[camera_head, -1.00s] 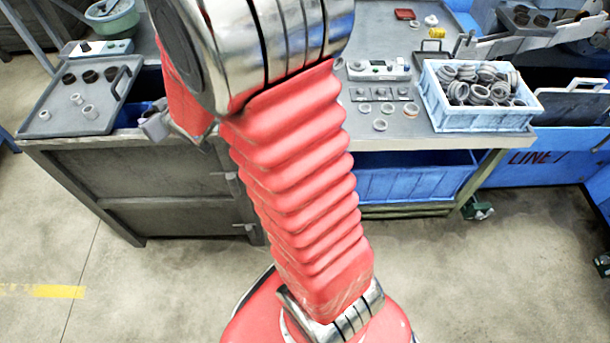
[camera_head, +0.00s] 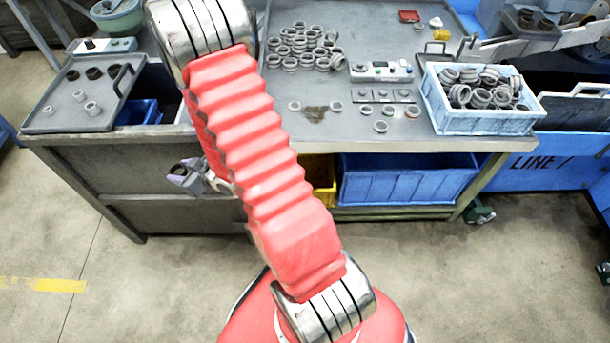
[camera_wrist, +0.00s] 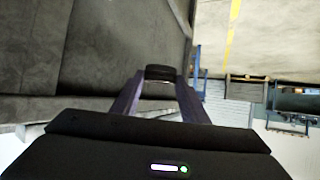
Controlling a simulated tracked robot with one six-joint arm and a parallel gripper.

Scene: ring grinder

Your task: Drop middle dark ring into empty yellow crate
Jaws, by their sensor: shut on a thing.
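My gripper (camera_head: 177,173) is shut on a dark ring (camera_wrist: 160,72), which sits between the two fingertips in the wrist view. In the head view the gripper hangs in front of the grey cabinet, below the bench top. The yellow crate (camera_head: 323,182) is on the lower level under the bench, to the right of the gripper and behind my arm. My arm hides much of it, and its inside cannot be seen. Other dark rings (camera_head: 94,73) stand on the grey tray (camera_head: 55,122) at left, with pale rings in front of them.
A blue crate (camera_head: 405,182) stands right of the yellow crate under the bench. A pale blue crate full of rings (camera_head: 480,122) and a control box (camera_head: 380,71) are on the bench top (camera_head: 350,140). The grey cabinet (camera_head: 170,205) front is close to the gripper. The floor in front is clear.

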